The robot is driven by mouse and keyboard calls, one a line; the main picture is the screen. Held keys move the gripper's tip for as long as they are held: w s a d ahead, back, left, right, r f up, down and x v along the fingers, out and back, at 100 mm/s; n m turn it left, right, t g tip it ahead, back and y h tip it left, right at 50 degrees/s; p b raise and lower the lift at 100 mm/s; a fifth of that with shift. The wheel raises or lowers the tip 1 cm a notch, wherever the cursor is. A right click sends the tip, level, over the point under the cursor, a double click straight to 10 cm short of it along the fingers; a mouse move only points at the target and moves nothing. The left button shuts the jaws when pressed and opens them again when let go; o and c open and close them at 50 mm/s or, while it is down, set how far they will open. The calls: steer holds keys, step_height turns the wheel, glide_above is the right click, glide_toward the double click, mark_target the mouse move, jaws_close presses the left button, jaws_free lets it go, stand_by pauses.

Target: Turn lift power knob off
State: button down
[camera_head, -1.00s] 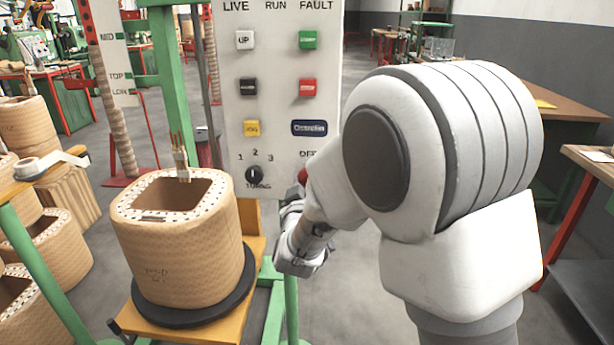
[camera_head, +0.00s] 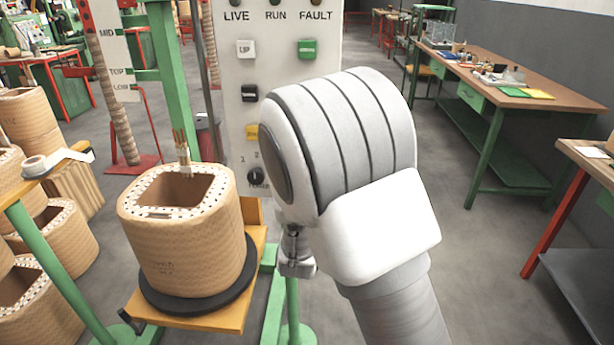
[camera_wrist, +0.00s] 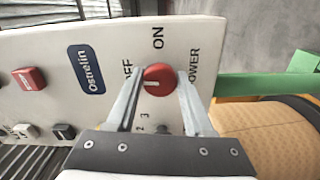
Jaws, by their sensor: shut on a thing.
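The red power knob (camera_wrist: 158,80) sits on the pale control panel (camera_wrist: 105,110), between the ON and OFF labels, in the wrist view. It has a pale mark on its lower left part. My gripper (camera_wrist: 161,74) has one finger on each side of the knob and is shut on it. The left finger partly covers the OFF label. In the head view the panel (camera_head: 234,105) stands upright behind my arm, which hides the knob and the panel's lower right. Part of my gripper (camera_head: 297,263) shows below the arm.
A wound coil (camera_head: 190,250) stands on a black disc on a yellow platform left of my arm. Its tan side (camera_wrist: 265,135) shows at the right of the wrist view. A green bench (camera_head: 530,85) stands at the back right, with open floor before it.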

steer(key=shift+n+p, duration=0.35)
steer(key=shift+n, duration=0.25)
steer(key=shift+c, duration=1.4)
jaws_free()
steer(key=s+p, duration=1.1)
steer(key=s, duration=0.6)
steer(key=shift+s+a, duration=0.2)
steer(key=shift+a, duration=0.1)
